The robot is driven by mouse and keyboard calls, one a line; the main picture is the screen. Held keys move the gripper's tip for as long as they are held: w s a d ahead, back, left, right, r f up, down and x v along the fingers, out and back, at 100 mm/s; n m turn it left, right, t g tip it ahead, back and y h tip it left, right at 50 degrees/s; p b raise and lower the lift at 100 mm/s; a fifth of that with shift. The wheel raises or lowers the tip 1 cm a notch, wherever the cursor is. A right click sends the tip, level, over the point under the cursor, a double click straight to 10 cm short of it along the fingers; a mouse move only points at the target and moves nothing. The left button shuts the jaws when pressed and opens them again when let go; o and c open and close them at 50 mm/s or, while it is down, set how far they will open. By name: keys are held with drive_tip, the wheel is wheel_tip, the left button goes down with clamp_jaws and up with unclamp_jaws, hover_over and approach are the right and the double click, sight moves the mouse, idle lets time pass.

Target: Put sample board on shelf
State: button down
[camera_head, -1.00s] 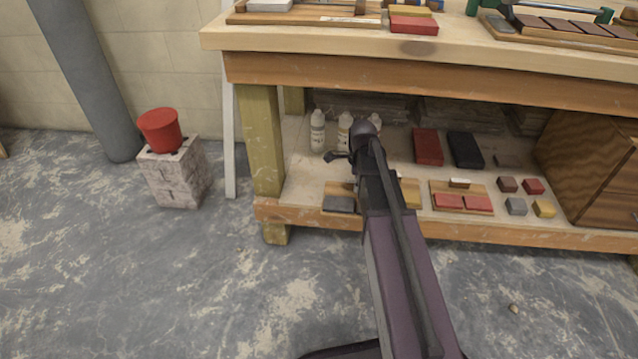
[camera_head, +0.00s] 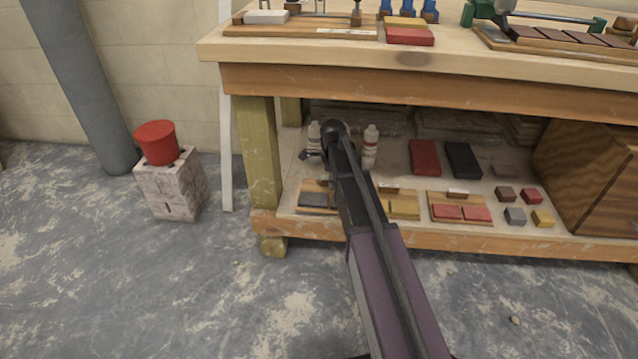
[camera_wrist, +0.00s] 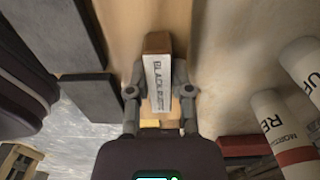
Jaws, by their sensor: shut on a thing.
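The sample board (camera_head: 302,207) is a small wooden board with dark grey tiles (camera_head: 319,199), at the left front of the lower shelf (camera_head: 405,232). In the wrist view its tiles (camera_wrist: 84,97) lie left of an upright label block (camera_wrist: 158,75) reading "BLACK", with the rest unclear. My gripper (camera_wrist: 160,92) is shut on that block, one finger on each side. In the head view my arm hides the fingers and part of the board. I cannot tell whether the board touches the shelf.
A yellow-tiled board (camera_head: 404,206) and a red-tiled board (camera_head: 459,209) lie to the right. White bottles (camera_head: 370,148) stand behind. A bench leg (camera_head: 258,155) is close on the left. Small cubes (camera_head: 515,216) and a wooden cabinet (camera_head: 588,180) occupy the right.

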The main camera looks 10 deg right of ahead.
drive_tip(key=w+a, duration=0.2)
drive_tip(key=w, duration=0.1)
drive_tip(key=w+a, duration=0.1)
drive_tip(key=w, duration=0.1)
drive_tip(key=shift+f, duration=0.3)
drive_tip(key=shift+f+b, duration=1.75)
drive_tip(key=shift+b, duration=0.25)
drive_tip(key=c, duration=0.5)
unclamp_jaws()
drive_tip(key=shift+c, duration=0.2)
drive_tip(key=shift+r, duration=0.15)
wheel_tip(320, 180, up, 12)
drive_tip(key=p, duration=1.2)
